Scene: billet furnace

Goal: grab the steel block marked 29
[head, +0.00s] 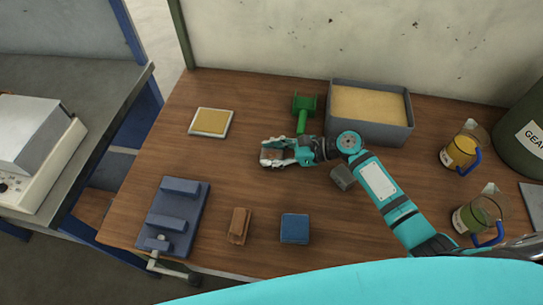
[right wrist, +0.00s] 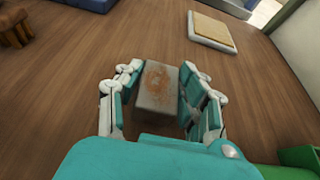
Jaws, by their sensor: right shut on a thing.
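My right gripper (head: 272,153) is over the middle of the wooden table, its fingers pointing left. In the right wrist view, its fingers are shut on a pale grey steel block (right wrist: 157,87) with rusty patches on its top face. No number can be read on this block. A second grey block (head: 343,177) lies on the table beside my right forearm, partly hidden by it, and no marking is readable there. My left gripper is not in view.
A sand-filled grey box (head: 370,133) and a green object (head: 303,112) stand behind the gripper. A yellow-topped plate (head: 211,122) is at back left. A blue fixture (head: 173,216), brown block (head: 239,225) and blue block (head: 294,229) are in front. Jugs (head: 461,150) stand right.

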